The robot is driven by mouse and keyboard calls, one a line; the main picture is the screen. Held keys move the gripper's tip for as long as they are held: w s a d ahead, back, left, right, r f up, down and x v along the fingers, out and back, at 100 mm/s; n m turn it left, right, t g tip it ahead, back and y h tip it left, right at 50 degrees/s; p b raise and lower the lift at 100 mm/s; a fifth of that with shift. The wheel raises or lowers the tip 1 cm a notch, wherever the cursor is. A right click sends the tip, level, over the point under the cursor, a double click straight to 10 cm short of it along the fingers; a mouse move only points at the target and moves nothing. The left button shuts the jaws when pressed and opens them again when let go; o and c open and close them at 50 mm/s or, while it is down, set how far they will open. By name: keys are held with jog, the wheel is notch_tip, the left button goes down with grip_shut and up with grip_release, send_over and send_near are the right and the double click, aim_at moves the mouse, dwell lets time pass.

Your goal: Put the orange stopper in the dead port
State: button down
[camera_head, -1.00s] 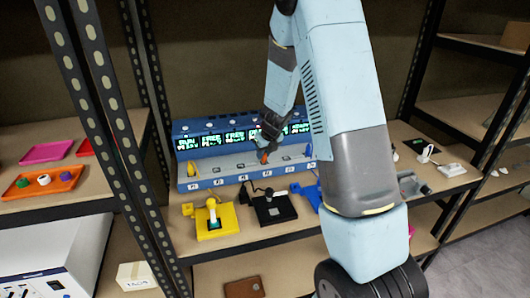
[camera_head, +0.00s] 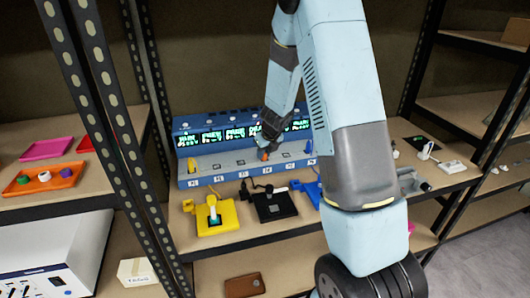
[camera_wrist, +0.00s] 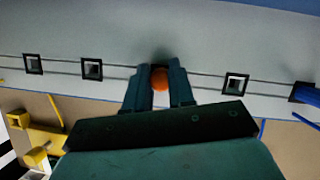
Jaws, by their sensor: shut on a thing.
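The orange stopper (camera_head: 263,155) is between the fingers of my gripper (camera_head: 264,147), low over the grey ledge of the blue freeze dryer (camera_head: 230,165). In the wrist view my gripper (camera_wrist: 160,92) is shut on the stopper (camera_wrist: 160,79), whose round orange end shows. A dark port edge (camera_wrist: 160,65) shows just behind it, between ports on either side. The stopper is at the fourth port from the left. I cannot tell whether it is seated in the port or just above it. The lit displays (camera_head: 237,133) are too small to read surely.
Yellow (camera_head: 215,215), black (camera_head: 272,207) and blue devices stand along the shelf's front. An orange tray (camera_head: 43,180) with coloured stoppers lies on the left shelf. A perforated black post (camera_head: 110,115) stands between the left shelf and the dryer.

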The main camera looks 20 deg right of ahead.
jog(key=c, duration=0.9)
grip_release()
jog(key=shift+r, duration=0.15)
jog(key=s+r+n+y, duration=0.1)
jog(key=s+r+n, duration=0.4)
jog(key=r, duration=0.5)
jog(key=s+r+n, duration=0.3)
jog(key=s+r, duration=0.4)
jog(key=r, duration=0.3)
jog(key=s+r+n, duration=0.3)
jog(key=s+n, duration=0.5)
jog(key=s+r+n+h, duration=0.1)
jog(key=s+r+n, duration=0.3)
jog(key=s+n, duration=0.4)
jog(key=s+r+n+t+h, duration=0.1)
jog(key=s+r+n, duration=0.2)
jog(key=s+n, duration=0.6)
jog(key=shift+d+r, duration=0.2)
jog(key=shift+r, duration=0.2)
